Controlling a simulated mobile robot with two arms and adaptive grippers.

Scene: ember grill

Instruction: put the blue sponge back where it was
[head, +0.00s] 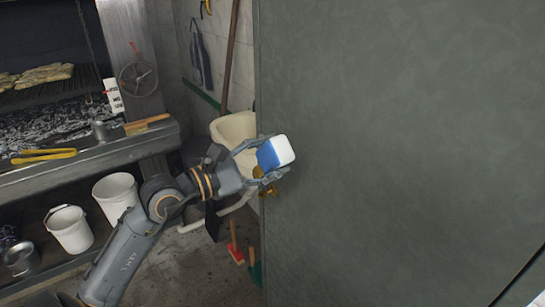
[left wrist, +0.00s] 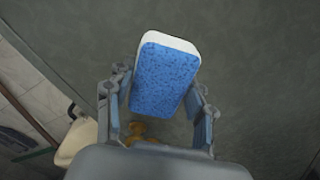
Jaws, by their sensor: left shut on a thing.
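The blue sponge (head: 269,156) has a white side and a blue side. My left gripper (head: 268,163) is shut on it and holds it in the air in front of a large grey-green panel (head: 400,140). In the left wrist view the sponge (left wrist: 165,78) stands tilted between the two fingers of the left gripper (left wrist: 160,100), its speckled blue face toward the camera. I cannot tell whether the sponge touches the panel. My right gripper is in neither view.
A cream basin (head: 232,130) is behind the left gripper, partly hidden. A brass-coloured knob (head: 268,188) shows just below the gripper. A grill counter (head: 90,150) with yellow tongs (head: 45,154) and a wooden-handled brush (head: 147,122) is at left. White buckets (head: 70,229) stand below.

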